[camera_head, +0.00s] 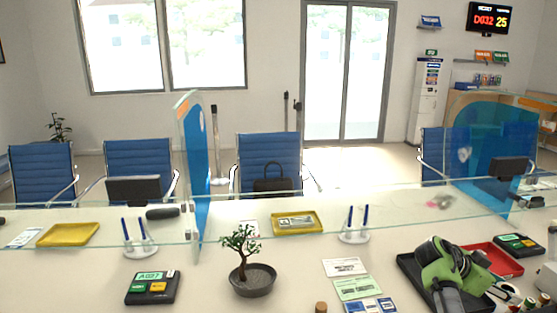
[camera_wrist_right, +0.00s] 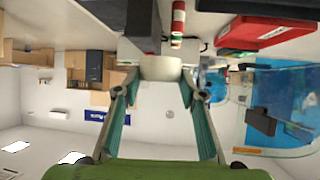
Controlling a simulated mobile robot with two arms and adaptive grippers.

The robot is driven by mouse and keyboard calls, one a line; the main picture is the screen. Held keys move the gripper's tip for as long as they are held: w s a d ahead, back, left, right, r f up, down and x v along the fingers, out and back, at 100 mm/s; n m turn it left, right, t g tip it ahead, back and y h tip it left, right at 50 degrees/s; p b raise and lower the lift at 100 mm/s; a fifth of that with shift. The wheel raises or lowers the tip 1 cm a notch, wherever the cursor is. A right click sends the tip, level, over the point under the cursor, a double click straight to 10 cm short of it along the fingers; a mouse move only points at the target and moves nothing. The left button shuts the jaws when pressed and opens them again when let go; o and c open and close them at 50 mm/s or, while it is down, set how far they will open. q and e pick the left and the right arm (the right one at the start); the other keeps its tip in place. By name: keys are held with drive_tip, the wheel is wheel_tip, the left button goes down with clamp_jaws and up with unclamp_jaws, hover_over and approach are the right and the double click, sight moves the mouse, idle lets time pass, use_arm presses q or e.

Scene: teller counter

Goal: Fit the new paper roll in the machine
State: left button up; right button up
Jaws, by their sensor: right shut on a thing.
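My right gripper (camera_head: 462,268), with green and dark parts, is low over the right end of the counter in the head view. In the right wrist view, the fingers of my right gripper (camera_wrist_right: 161,78) are closed on a white paper roll (camera_wrist_right: 162,68), held between the tips. In the head view the gripper mostly hides the roll. I cannot clearly make out the machine that takes the roll; several dark and white items crowd the lower right corner. My left gripper is not in view.
A black tray (camera_head: 408,262) lies under my right arm, with a red tray (camera_head: 508,262) beyond it. A dark keypad device (camera_head: 519,244) stands beside the red tray. A potted bonsai (camera_head: 252,282) and a glass screen stand on the counter.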

drive_tip(key=shift+s, duration=0.1)
drive_tip(key=s+a+r+n+t+y, duration=0.2)
drive_tip(key=s+a+n+y, duration=0.4)
drive_tip(key=a+n, duration=0.3)
drive_tip(key=s+a+r+n+t+y, duration=0.2)
drive_tip(key=s+a+n+y, duration=0.4)
drive_tip(key=a, duration=1)
drive_tip(key=s+a+r+n+t+y, duration=0.2)
drive_tip(key=s+a+n+t+y, duration=0.1)
drive_tip(key=s+a+n+y, duration=0.4)
drive_tip(key=a+n+y, duration=0.3)
drive_tip(key=a+n, duration=0.3)
drive_tip(key=n, duration=0.1)
drive_tip(key=shift+w+d, duration=0.1)
drive_tip(key=shift+d, duration=0.05)
drive_tip(key=shift+a+f, duration=0.15)
drive_tip(key=shift+a, duration=0.05)
drive_tip(key=shift+s+f, duration=0.1)
drive_tip(key=shift+s, duration=0.1)
